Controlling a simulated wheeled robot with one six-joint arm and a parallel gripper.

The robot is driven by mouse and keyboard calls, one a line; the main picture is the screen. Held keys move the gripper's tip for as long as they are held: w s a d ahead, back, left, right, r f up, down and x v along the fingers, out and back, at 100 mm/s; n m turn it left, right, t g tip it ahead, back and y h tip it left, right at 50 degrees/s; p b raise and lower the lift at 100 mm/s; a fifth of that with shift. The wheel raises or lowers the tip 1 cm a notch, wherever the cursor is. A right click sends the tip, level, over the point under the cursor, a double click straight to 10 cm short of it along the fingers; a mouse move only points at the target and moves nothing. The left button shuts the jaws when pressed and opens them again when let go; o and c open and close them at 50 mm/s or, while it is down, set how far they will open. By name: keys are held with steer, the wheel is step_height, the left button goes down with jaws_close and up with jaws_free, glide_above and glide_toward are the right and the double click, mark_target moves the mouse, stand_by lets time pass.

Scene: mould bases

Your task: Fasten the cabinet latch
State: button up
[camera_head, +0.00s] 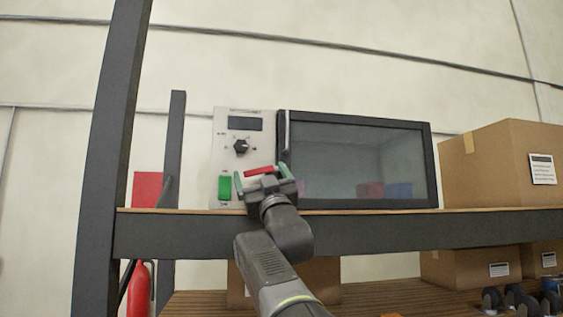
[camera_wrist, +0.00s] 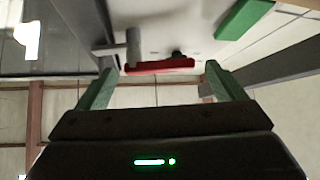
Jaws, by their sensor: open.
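The cabinet (camera_head: 237,160) is a white-panelled box with a dark-framed glass door (camera_head: 360,160) on its right, which looks shut. A red latch bar (camera_head: 258,170) lies nearly level, low on the panel beside the door's left edge. The red latch bar also shows in the wrist view (camera_wrist: 160,66), near a grey post (camera_wrist: 133,45). My gripper (camera_head: 262,173) is open, with its green fingers on either side of the red bar. In the wrist view my gripper (camera_wrist: 158,78) shows gaps between the fingers and the bar. I cannot tell its depth from the panel.
The panel carries a dark knob (camera_head: 241,146), a display (camera_head: 245,123) and a green switch (camera_head: 225,188) close to my left finger. A vertical door handle (camera_head: 287,130) stands just above right. The shelf edge (camera_head: 380,232) runs below. A cardboard box (camera_head: 500,165) stands right.

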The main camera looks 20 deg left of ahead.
mark_target(259, 171)
steer(key=shift+p+x, duration=0.45)
steer(key=shift+x, duration=1.1)
steer(key=shift+c, duration=0.2)
steer(key=c, duration=0.9)
steer(key=shift+c, duration=0.2)
